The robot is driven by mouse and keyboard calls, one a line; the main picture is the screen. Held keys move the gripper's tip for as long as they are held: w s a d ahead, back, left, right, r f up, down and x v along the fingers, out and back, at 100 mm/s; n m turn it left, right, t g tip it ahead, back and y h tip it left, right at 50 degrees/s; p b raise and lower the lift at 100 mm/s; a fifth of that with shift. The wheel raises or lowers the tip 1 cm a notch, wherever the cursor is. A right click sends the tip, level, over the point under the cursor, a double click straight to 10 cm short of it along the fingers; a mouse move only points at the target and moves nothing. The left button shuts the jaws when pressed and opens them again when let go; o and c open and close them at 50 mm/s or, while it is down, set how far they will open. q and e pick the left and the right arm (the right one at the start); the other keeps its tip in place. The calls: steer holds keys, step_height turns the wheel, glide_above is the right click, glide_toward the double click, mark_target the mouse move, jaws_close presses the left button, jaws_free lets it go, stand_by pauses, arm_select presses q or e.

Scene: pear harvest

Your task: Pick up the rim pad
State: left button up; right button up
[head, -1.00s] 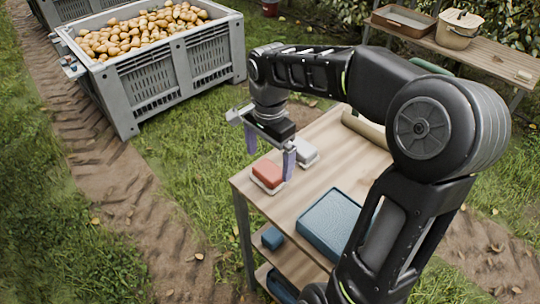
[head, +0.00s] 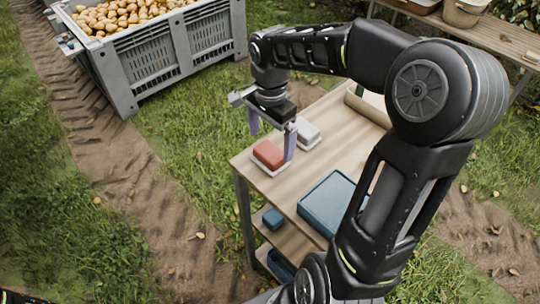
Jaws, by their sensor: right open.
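A red block-shaped pad (head: 268,154) sits on a pale base at the left corner of the wooden table. A light grey pad (head: 308,134), also on a pale base, lies just behind it. Nothing marks which of them is the rim pad. My right gripper (head: 271,134) hangs over that corner, fingers pointing down and spread apart, with nothing between them. Its right finger overlaps the right edge of the red pad in the picture; I cannot tell whether they touch. My left gripper is not in view.
A blue tray (head: 327,205) lies on the table and a small blue block (head: 272,218) on the shelf below. A rolled cloth (head: 368,107) lies at the back. A grey bin (head: 187,55) of pears stands at upper left. Grass between bin and table is clear.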

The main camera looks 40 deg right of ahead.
mark_target(270, 151)
steer(key=shift+w+f+p, duration=0.1)
steer(key=shift+f+p, duration=0.35)
steer(key=shift+f, duration=2.2)
steer(key=c, duration=1.3)
steer(key=shift+r, duration=0.15)
step_height(270, 151, up, 10)
steer(key=shift+f+b, duration=0.1)
steer(key=shift+b, duration=0.2)
